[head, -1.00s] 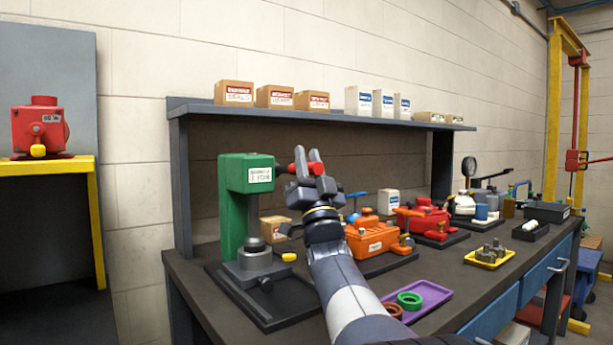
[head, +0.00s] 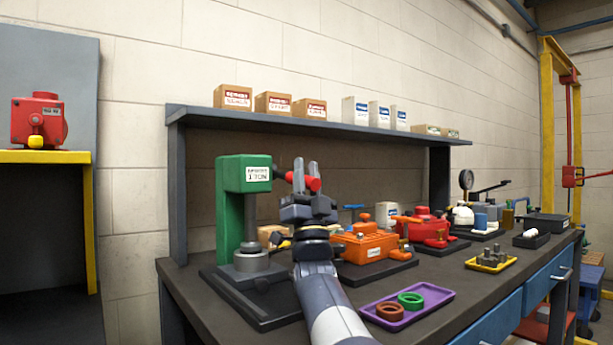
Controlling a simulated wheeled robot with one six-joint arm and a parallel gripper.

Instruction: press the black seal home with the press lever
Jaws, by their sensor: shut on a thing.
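The green press (head: 231,205) stands at the left of the bench. Its grey ram (head: 250,220) reaches down to the grey round fixture (head: 251,262) on the dark base plate. The press lever has a red handle (head: 315,184) to the right of the press head. My gripper (head: 305,172) is shut on this handle, with its fingers pointing up. I cannot make out the black seal; the dark part (head: 250,247) at the ram's foot is too small to tell from the ram or fixture.
A purple tray (head: 436,306) with a brown ring (head: 390,311) and a green ring (head: 410,300) lies at the front right. A shelf (head: 330,125) with boxes runs above the bench.

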